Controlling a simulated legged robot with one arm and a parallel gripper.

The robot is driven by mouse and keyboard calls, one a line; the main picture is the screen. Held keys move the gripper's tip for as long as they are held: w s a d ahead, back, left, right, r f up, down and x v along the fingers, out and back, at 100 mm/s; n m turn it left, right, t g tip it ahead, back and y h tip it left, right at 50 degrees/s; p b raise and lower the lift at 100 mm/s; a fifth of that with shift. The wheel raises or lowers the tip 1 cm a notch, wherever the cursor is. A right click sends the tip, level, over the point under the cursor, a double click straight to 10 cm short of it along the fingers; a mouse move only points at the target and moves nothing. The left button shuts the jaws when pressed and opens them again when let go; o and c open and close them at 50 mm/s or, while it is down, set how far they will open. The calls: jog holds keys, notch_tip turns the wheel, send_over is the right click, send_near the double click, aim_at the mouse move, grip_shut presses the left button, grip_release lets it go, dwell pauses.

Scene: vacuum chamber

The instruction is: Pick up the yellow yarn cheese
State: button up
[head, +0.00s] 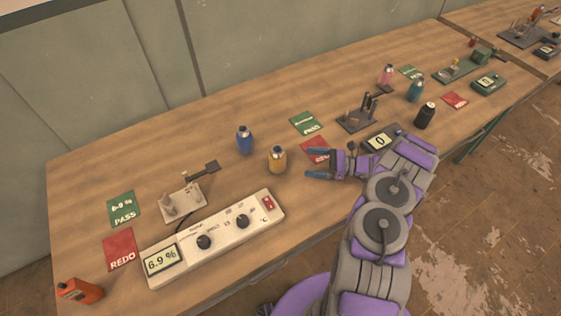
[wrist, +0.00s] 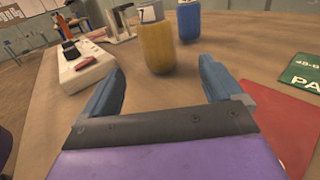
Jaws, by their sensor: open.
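The yellow yarn cheese (head: 277,161) stands upright on the wooden table, behind the white instrument box. In the wrist view the yellow yarn cheese (wrist: 157,48) stands ahead, roughly centred between the fingers, with its top near the frame's upper edge. My gripper (head: 317,163) is low over the table, to the right of the yarn cheese and pointing at it. In the wrist view my gripper (wrist: 157,72) has its two blue fingers apart and nothing between them. The yarn cheese lies beyond the fingertips.
A blue yarn cheese (head: 244,140) stands just behind the yellow one. The white instrument box (head: 215,238) reads 6.9 %. A red card (head: 314,146) lies by my gripper, with a green PASS card (head: 306,123) behind. A dark stand (head: 357,118) is farther right.

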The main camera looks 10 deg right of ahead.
jog(key=b, duration=0.1)
send_near(274, 160)
jog(key=w+a+f, duration=0.1)
jog(key=w, duration=0.1)
jog(key=w+a+f, duration=0.2)
jog(key=shift+a, duration=0.25)
jog(key=shift+w+a, duration=0.25)
jog(key=shift+a, duration=0.15)
jog(key=shift+w+a+f+b, duration=0.1)
jog(key=shift+a+f+b, duration=0.05)
jog(key=shift+b, duration=0.25)
jog(key=b+x, duration=0.1)
jog(key=x, duration=0.4)
jog(key=shift+a+f, duration=0.15)
jog(key=shift+a, duration=0.05)
jog(key=shift+d, duration=0.55)
jog(key=c, duration=0.4)
jog(key=shift+a, duration=0.4)
jog(key=c, duration=0.7)
jog(key=shift+d, duration=0.2)
